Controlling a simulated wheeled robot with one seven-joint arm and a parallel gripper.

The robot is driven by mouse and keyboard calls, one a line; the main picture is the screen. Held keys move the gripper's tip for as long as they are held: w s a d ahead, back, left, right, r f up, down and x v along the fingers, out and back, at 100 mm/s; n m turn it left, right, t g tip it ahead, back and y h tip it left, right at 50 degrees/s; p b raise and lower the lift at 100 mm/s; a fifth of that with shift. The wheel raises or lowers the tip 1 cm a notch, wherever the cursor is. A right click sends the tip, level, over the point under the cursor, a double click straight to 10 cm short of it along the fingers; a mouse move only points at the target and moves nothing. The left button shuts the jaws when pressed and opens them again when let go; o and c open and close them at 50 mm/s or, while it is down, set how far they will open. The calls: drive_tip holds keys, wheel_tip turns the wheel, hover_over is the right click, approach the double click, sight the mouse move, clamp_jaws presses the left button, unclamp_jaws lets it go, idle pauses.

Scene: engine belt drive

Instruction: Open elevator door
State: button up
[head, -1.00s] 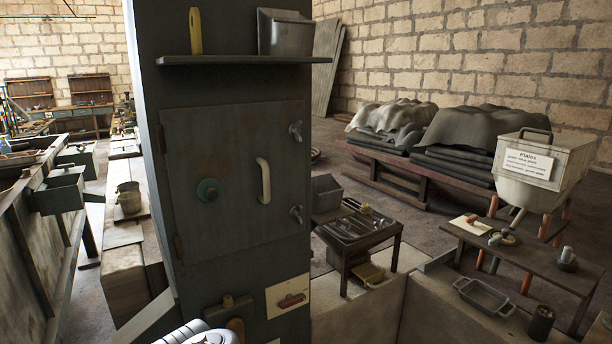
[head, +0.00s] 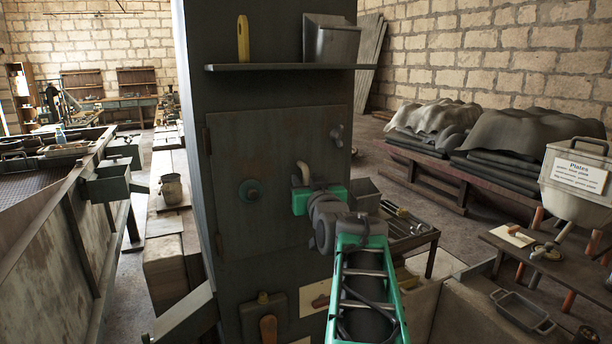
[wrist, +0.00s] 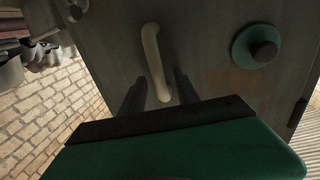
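The elevator door (head: 235,160) is a dark grey metal panel on a tall column and appears shut. It also fills much of the wrist view (wrist: 210,55). Its pale curved handle (head: 303,168) is partly hidden behind my gripper in the head view. In the wrist view the handle (wrist: 153,55) stands upright, its lower part between my two dark fingers. My gripper (wrist: 161,92) is open, with a finger on each side of the handle and visible gaps. In the head view my green gripper (head: 318,198) is in front of the door. Contact with the handle cannot be told.
A round green knob (head: 250,190) is left of the handle. A latch (head: 337,134) sits at the door's right edge. A shelf (head: 290,67) juts out above the door. A tool table (head: 425,240) stands right of the column.

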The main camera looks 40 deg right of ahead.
drive_tip(key=shift+w+d, duration=0.25)
drive_tip(key=shift+w, duration=0.2)
clamp_jaws()
idle(1.1)
